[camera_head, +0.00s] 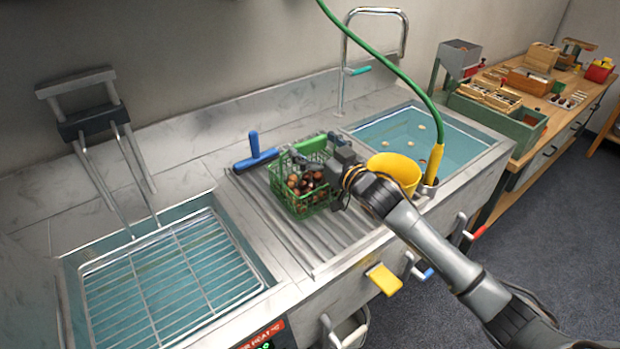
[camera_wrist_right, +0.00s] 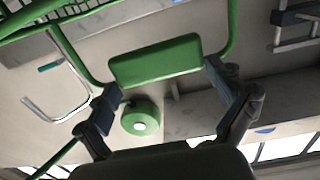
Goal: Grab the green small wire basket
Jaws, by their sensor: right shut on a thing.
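The green small wire basket (camera_head: 283,201) sits on the ribbed metal drainboard between the two sinks and holds several brown chestnuts (camera_head: 305,184). Its solid green handle grip (camera_head: 311,145) shows at the upper rim. In the right wrist view the handle grip (camera_wrist_right: 155,60) lies between the fingers of my right gripper (camera_wrist_right: 163,86). In the head view my right gripper (camera_head: 333,170) reaches over the basket from the right and is shut on it. The fingertip contact is partly hidden there. My left gripper is not in view.
A yellow bucket (camera_head: 395,169) stands close to the right, beside a green hose with a yellow nozzle (camera_head: 434,164). The left sink has a wire rack (camera_head: 170,270); the right sink (camera_head: 470,140) holds water with floating bits.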

